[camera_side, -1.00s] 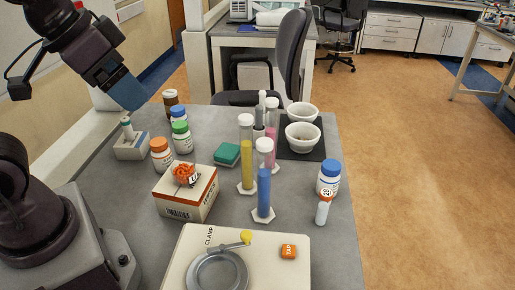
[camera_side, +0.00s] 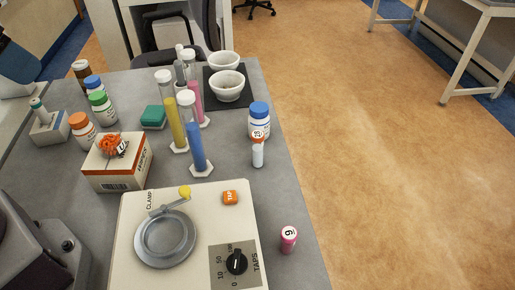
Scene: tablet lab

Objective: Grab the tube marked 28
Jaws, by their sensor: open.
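The tube marked 28 (camera_side: 258,154) is a small white tube with an orange top and a label. It stands on the grey bench near its right edge, just in front of a white bottle with a blue cap (camera_side: 260,122). The number on its top is turned sideways. Most of the gripper is cut off by the frame. It is open, and I see nothing held.
A pink tube (camera_side: 289,240) with a 9 or 6 stands at the bench's front right. A tap machine (camera_side: 134,215) fills the front. Tall yellow (camera_side: 175,125) and blue (camera_side: 196,148) cylinders stand left of the tube. Bowls (camera_side: 227,88) sit behind. An orange-topped box (camera_side: 118,165) is at left.

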